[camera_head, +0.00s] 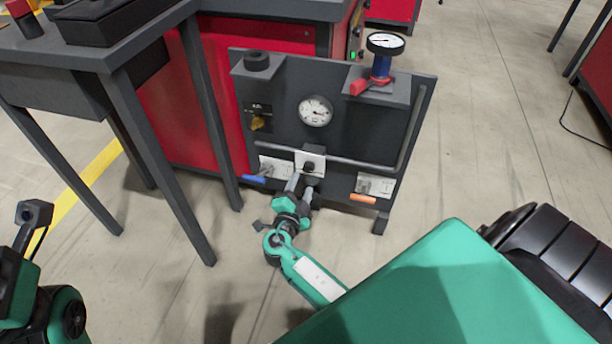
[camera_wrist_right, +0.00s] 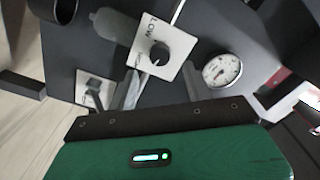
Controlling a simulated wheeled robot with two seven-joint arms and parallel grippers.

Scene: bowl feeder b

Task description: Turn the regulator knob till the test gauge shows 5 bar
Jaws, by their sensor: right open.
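The regulator knob (camera_head: 309,168) is a small black knob on a white plate, low on the dark panel (camera_head: 350,140). In the right wrist view the knob (camera_wrist_right: 159,54) stands on its plate, marked "LOW" on one side. My right gripper (camera_head: 302,186) is open in front of the knob; its fingers (camera_wrist_right: 160,82) lie to either side, and contact cannot be told. A round white gauge (camera_head: 315,110) sits mid-panel, also in the wrist view (camera_wrist_right: 221,70). Another gauge (camera_head: 385,42) tops a blue body at upper right. Neither reading is legible. My left gripper's fingers are out of view.
A horizontal pipe (camera_head: 345,161) runs just above the knob. Valves with a blue handle (camera_head: 254,179) and an orange handle (camera_head: 363,198) flank it. A dark table (camera_head: 100,55) stands left; the floor in front is clear.

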